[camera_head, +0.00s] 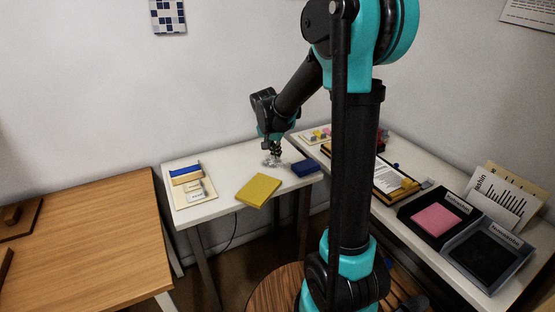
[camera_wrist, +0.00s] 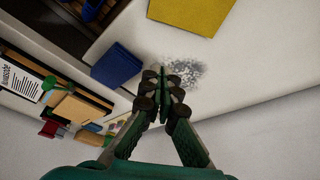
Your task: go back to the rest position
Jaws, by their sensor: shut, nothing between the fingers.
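My gripper (camera_head: 273,150) is over the back part of the small white table (camera_head: 212,207), pointing down at its top. In the wrist view my gripper (camera_wrist: 166,80) has its fingertips together with nothing between them. A grey speckled patch or object (camera_head: 270,161) lies at the fingertips; it also shows in the wrist view (camera_wrist: 188,72), and I cannot tell what it is or whether the fingers touch it. My arm rises from the gripper to the upper right and hides part of the right-hand table.
A yellow binder (camera_head: 258,190) overhangs the white table's front edge, and a blue block (camera_head: 305,168) lies right of the gripper. A tray with blue and tan pieces (camera_head: 188,178) is at left. Black trays (camera_head: 436,214) stand on the right table. A wooden table (camera_head: 85,245) is at left.

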